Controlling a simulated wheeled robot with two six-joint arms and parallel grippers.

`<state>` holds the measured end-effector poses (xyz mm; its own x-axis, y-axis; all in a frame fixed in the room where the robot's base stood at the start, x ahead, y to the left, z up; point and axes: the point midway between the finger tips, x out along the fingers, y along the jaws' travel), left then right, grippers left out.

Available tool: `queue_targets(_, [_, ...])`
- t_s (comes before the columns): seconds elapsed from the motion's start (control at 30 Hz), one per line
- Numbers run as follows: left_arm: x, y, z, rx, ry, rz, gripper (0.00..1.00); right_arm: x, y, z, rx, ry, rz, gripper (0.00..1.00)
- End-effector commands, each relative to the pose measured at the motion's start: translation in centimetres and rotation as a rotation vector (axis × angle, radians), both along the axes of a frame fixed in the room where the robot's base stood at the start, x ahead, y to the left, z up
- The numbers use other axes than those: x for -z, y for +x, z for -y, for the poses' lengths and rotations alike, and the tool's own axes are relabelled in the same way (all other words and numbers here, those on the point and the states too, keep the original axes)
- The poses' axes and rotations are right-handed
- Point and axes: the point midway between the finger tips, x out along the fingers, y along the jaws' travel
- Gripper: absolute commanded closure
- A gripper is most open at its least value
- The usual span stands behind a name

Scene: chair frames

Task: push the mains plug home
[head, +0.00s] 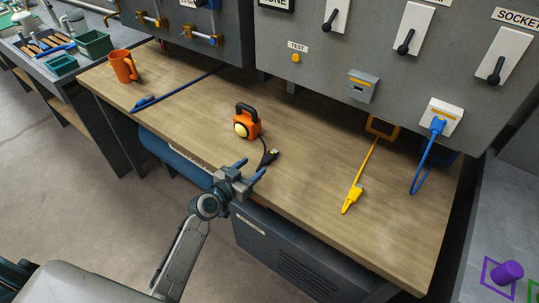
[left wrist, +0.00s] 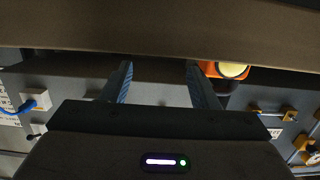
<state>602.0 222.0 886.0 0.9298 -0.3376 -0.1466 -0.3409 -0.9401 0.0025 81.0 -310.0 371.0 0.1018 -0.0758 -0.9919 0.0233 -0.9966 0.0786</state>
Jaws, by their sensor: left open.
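A blue mains plug (head: 437,127) sits at the white socket (head: 442,114) on the grey panel at the right, its blue cable hanging down to the bench. I cannot tell how deep it is seated. The plug also shows in the left wrist view (left wrist: 40,101), at the left edge. My left gripper (head: 251,169) is open and empty near the bench's front edge, well to the left of the plug and close to a small black plug (head: 272,154). Its two fingers stand apart in the left wrist view (left wrist: 159,80). My right gripper is not in view.
An orange lamp (head: 246,122) stands on the wooden bench (head: 310,165) beyond my left gripper. A yellow lead (head: 352,198) lies between it and the blue cable. An orange mug (head: 123,66) and a blue lead (head: 175,91) are at the left. Switches line the panel.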

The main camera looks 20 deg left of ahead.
Motion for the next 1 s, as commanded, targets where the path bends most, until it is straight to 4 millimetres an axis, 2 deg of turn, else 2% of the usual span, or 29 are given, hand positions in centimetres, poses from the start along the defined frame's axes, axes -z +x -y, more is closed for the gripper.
queue_targets(0.1, [0.1, 1.4, 0.5, 0.000, 0.000, 0.000, 0.45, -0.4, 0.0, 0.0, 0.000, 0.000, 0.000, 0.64])
queue_targets(0.27, [0.4, 2.3, 1.0, 0.000, -0.001, -0.001, 0.45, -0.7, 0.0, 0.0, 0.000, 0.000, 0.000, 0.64])
queue_targets(0.6, [1.5, 6.0, 2.7, 0.000, -0.001, 0.000, 0.45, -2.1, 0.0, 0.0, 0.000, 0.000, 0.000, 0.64])
queue_targets(0.9, [1.8, 6.5, 2.9, 0.000, 0.001, -0.001, 0.45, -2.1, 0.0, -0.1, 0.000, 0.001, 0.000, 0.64])
queue_targets(0.93, [1.8, 6.5, 2.9, 0.000, 0.001, -0.001, 0.47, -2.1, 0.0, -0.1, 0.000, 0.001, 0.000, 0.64])
queue_targets(1.0, [1.8, 6.5, 2.9, 0.000, 0.001, -0.001, 0.61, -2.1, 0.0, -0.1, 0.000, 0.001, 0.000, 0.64])
